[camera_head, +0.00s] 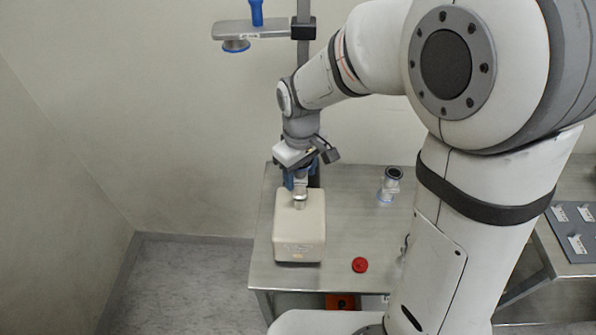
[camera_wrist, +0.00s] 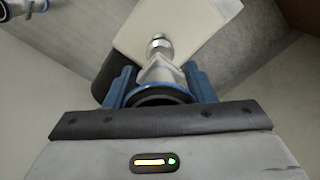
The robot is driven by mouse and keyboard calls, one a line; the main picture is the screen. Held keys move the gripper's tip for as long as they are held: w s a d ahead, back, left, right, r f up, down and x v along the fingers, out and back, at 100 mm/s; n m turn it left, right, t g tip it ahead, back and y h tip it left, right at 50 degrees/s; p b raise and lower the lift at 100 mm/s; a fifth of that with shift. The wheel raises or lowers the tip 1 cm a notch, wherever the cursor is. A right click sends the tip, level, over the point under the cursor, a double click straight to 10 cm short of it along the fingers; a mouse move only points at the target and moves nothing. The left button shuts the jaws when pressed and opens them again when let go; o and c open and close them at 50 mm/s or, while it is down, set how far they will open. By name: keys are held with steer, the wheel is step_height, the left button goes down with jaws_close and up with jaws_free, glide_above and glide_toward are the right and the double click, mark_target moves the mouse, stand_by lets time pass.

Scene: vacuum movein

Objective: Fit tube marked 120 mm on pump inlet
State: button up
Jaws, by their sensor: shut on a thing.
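The pump (camera_head: 300,232) is a cream box on the left part of the metal table, with a short metal inlet on its top. The inlet also shows in the wrist view (camera_wrist: 160,42). My gripper (camera_head: 300,182) is right above the pump, its blue fingers shut on a metal tube (camera_wrist: 161,72) with a blue-ringed dark opening facing the wrist camera. The tube's far end lines up with the inlet in the wrist view; I cannot tell whether they touch. No length marking is readable. Another short tube (camera_head: 388,186) with a dark top opening stands on the table, right of the pump.
A red round piece (camera_head: 360,265) lies near the table's (camera_head: 345,215) front edge. A grey plate (camera_head: 574,232) with small labelled pieces lies at the right.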

steer(key=shift+f+b, duration=0.35)
steer(key=shift+f, duration=0.2)
stand_by(0.6)
steer(key=o, duration=1.1)
step_height(320, 180, up, 8)
steer(key=shift+f, duration=0.1)
steer(key=s+d+m+t, duration=0.1)
steer(key=s+d+m, duration=0.2)
steer(key=s+d, duration=0.1)
steer(key=s+d+r+m, duration=0.1)
steer(key=s+d+m, duration=0.2)
steer(key=d, duration=0.4)
steer(key=s+d+m+t, duration=0.1)
steer(key=s+d+m, duration=0.2)
steer(key=s+d, duration=0.2)
steer(key=shift+s+d+r+t, duration=0.15)
steer(key=shift+d+t, duration=0.15)
steer(key=shift+d, duration=0.15)
